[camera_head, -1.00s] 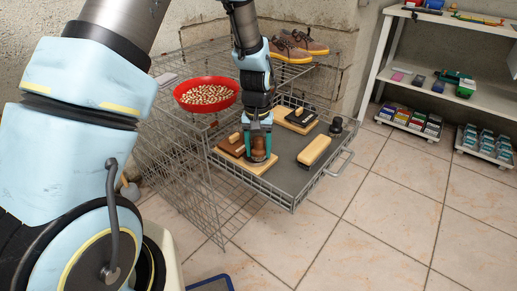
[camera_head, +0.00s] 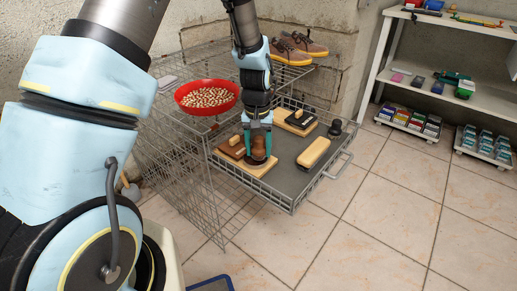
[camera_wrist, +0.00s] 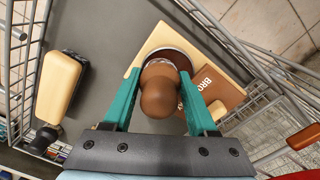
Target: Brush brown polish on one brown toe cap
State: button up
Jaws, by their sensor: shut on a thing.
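My gripper (camera_head: 258,148) points down over the wire drawer with its teal fingers shut on a brown round-knobbed dauber (camera_wrist: 160,88). The dauber stands upright at a pale wooden board (camera_head: 257,170), over a dark round patch; I cannot tell whether its head touches it. A brown block marked "BRO…" (camera_wrist: 217,92) sits on the same board beside the dauber, its lettering partly hidden by a finger. A pair of brown shoes with yellow soles (camera_head: 296,50) stands on the rack top at the back; the toe caps are too small to make out.
A red bowl of small pale pieces (camera_head: 207,95) stands left of my gripper. A pale-topped brush (camera_head: 314,152) lies on the grey drawer floor, and a second board with a black block (camera_head: 298,119) lies behind. Wire walls edge the drawer (camera_head: 303,201).

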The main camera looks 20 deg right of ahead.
aim_at(258, 138)
jog(key=shift+r+p, duration=2.1)
jog(key=shift+r, duration=0.65)
jog(key=shift+a, duration=0.1)
